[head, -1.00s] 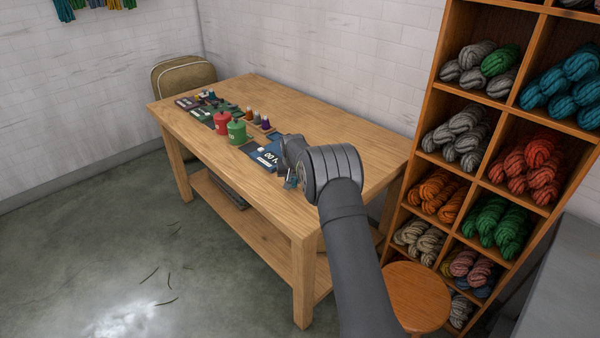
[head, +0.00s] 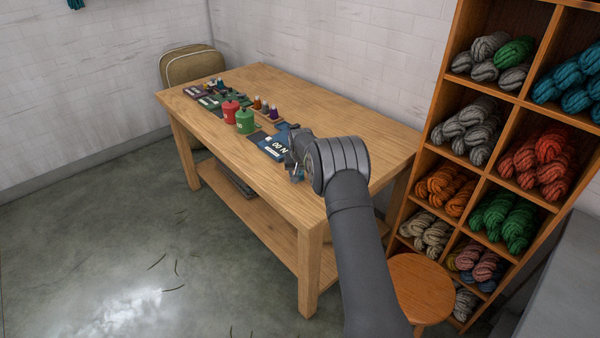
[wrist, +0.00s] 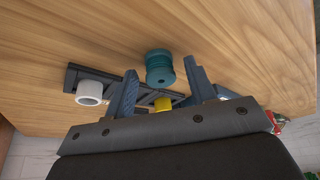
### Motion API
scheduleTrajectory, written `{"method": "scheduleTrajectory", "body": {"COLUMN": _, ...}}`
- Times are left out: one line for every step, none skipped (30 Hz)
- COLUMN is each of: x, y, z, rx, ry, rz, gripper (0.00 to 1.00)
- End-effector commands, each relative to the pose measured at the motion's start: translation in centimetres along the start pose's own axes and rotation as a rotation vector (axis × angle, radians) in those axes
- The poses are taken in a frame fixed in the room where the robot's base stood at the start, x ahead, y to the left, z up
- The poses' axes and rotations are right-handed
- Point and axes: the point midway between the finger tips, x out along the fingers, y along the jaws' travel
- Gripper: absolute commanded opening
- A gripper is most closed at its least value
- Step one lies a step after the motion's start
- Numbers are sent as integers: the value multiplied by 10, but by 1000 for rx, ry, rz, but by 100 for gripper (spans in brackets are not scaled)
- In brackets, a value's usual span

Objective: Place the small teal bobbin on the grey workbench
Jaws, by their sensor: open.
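A small teal bobbin (wrist: 160,68) stands on the wooden table in the wrist view, around the gap between my fingertips and a little beyond them. My gripper (wrist: 163,84) is open, with a dark blue finger on each side. The right finger looks very close to the bobbin; I cannot tell whether they touch. In the head view my gripper (head: 296,174) is low over the near right part of the table, and the bobbin cannot be made out there. A grey surface (head: 562,285) at the lower right edge looks like the grey workbench; its visible part is bare.
The wooden table (head: 345,130) also holds a red canister (head: 230,113), a green canister (head: 245,122) and a blue card (head: 272,146). A white spool (wrist: 90,92) and a yellow spool (wrist: 162,103) are by a dark rack. A stool (head: 420,290) and yarn shelf (head: 490,150) stand right.

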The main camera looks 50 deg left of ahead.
Motion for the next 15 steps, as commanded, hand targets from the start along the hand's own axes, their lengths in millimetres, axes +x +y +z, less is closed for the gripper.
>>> {"method": "scheduleTrajectory", "body": {"x": -1, "y": 0, "z": 0, "rx": 0, "ry": 0, "rz": 0, "gripper": 51}}
{"method": "scheduleTrajectory", "body": {"x": -2, "y": 0, "z": 0, "rx": 0, "ry": 0, "rz": 0, "gripper": 51}}
{"method": "scheduleTrajectory", "body": {"x": -4, "y": 0, "z": 0, "rx": 0, "ry": 1, "rz": 0, "gripper": 51}}
{"method": "scheduleTrajectory", "body": {"x": -7, "y": 0, "z": 0, "rx": 0, "ry": 1, "rz": 0, "gripper": 51}}
{"method": "scheduleTrajectory", "body": {"x": -10, "y": 0, "z": -1, "rx": 0, "ry": 1, "rz": 0, "gripper": 51}}
{"method": "scheduleTrajectory", "body": {"x": -15, "y": 0, "z": -1, "rx": 0, "ry": 1, "rz": 0, "gripper": 51}}
{"method": "scheduleTrajectory", "body": {"x": -19, "y": 0, "z": -1, "rx": 0, "ry": 2, "rz": 0, "gripper": 51}}
{"method": "scheduleTrajectory", "body": {"x": -24, "y": 0, "z": -1, "rx": 0, "ry": 2, "rz": 0, "gripper": 51}}
{"method": "scheduleTrajectory", "body": {"x": -33, "y": 0, "z": -4, "rx": 0, "ry": 4, "rz": -1, "gripper": 51}}
{"method": "scheduleTrajectory", "body": {"x": -40, "y": -1, "z": -7, "rx": 0, "ry": 5, "rz": -1, "gripper": 51}}
{"method": "scheduleTrajectory", "body": {"x": -47, "y": -1, "z": -9, "rx": 0, "ry": 4, "rz": -1, "gripper": 51}}
{"method": "scheduleTrajectory", "body": {"x": -57, "y": -1, "z": -12, "rx": 0, "ry": 5, "rz": -1, "gripper": 51}}
{"method": "scheduleTrajectory", "body": {"x": -62, "y": -1, "z": -12, "rx": 0, "ry": 3, "rz": -1, "gripper": 51}}
{"method": "scheduleTrajectory", "body": {"x": -69, "y": -1, "z": -12, "rx": 0, "ry": 4, "rz": -1, "gripper": 51}}
{"method": "scheduleTrajectory", "body": {"x": -77, "y": -1, "z": -11, "rx": 0, "ry": 2, "rz": 0, "gripper": 51}}
